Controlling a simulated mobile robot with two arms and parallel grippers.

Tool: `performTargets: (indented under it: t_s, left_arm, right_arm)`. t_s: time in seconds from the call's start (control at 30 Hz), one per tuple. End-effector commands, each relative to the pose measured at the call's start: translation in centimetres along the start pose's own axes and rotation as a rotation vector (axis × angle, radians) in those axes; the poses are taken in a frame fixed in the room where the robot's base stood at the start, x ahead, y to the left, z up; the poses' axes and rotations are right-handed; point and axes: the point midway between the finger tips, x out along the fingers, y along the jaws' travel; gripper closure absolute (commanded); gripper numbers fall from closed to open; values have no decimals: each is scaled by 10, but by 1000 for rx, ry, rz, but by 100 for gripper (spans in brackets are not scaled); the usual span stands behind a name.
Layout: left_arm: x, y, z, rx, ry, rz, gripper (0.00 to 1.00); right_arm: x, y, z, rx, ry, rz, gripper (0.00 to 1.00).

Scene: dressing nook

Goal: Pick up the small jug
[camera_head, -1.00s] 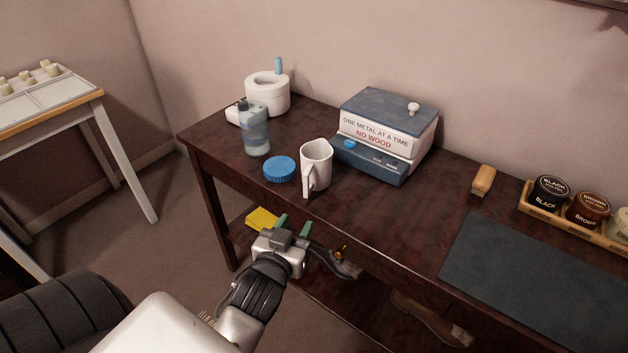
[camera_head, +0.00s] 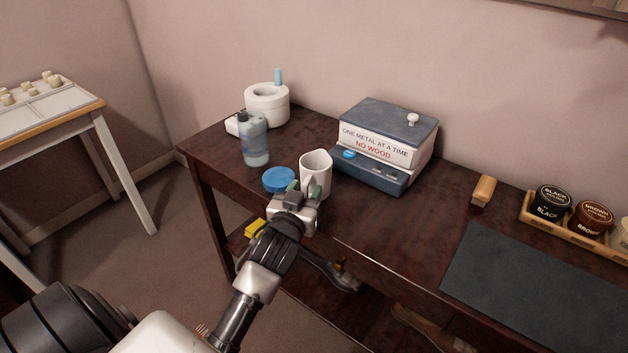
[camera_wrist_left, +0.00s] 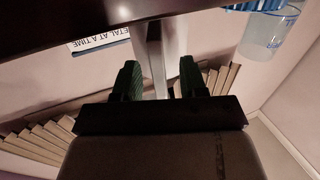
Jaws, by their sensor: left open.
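The small white jug (camera_head: 317,164) stands upright on the dark wooden table, its handle facing the front edge. My left gripper (camera_head: 302,188) is open at the near side of the jug, its green-padded fingers at the handle and partly hiding it. In the left wrist view, the pale upright handle (camera_wrist_left: 154,50) shows between the two separated fingers of my left gripper (camera_wrist_left: 158,78). I cannot tell whether either finger touches it. My right gripper is not in view.
A blue lid (camera_head: 278,180) lies just left of the jug, with a bluish bottle (camera_head: 255,140) behind it. A blue-and-white box (camera_head: 385,145) stands right of the jug. A white pot (camera_head: 267,106) is at the back left. A dark mat (camera_head: 535,290) lies at right.

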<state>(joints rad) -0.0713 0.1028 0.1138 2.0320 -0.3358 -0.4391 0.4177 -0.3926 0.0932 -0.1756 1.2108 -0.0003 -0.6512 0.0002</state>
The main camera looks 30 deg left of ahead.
Motion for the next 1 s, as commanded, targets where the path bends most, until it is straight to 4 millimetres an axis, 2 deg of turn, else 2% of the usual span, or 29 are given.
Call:
performTargets:
  t_s: [0.27,0.53,1.0]
  left_arm:
    - [3,0,0,0,-1,0,59]
    - [3,0,0,1,0,0,100]
    - [3,0,-2,0,2,0,100]
  right_arm:
    - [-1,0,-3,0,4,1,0]
    - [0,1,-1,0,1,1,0]
    - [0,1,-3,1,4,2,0]
